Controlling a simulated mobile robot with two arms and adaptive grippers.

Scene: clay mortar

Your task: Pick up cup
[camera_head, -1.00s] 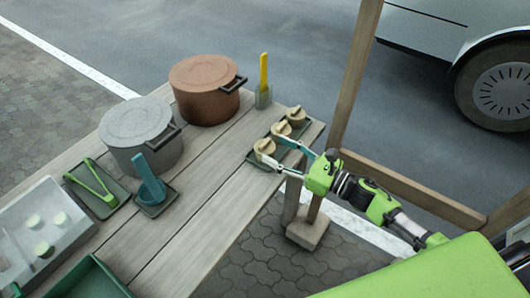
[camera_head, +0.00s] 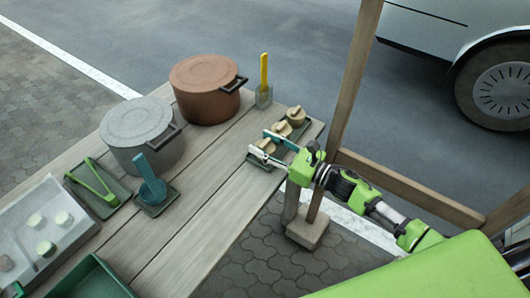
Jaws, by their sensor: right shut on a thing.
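Three small tan cups stand in a row on a dark green tray (camera_head: 304,132) at the right end of the wooden table. Each seems to have a short stick or handle on top; they are too small to tell clearly. My right gripper (camera_head: 258,143) reaches in from the right and is shut on the nearest cup (camera_head: 266,146), one finger on each side. This cup is still at the tray, and I cannot tell whether it touches it. The middle cup (camera_head: 282,129) and the far cup (camera_head: 296,115) stand just behind, close to the fingers.
A copper pot (camera_head: 205,90) and a grey lidded pot (camera_head: 140,135) stand on the left. A wooden post (camera_head: 352,90) rises behind my right arm.

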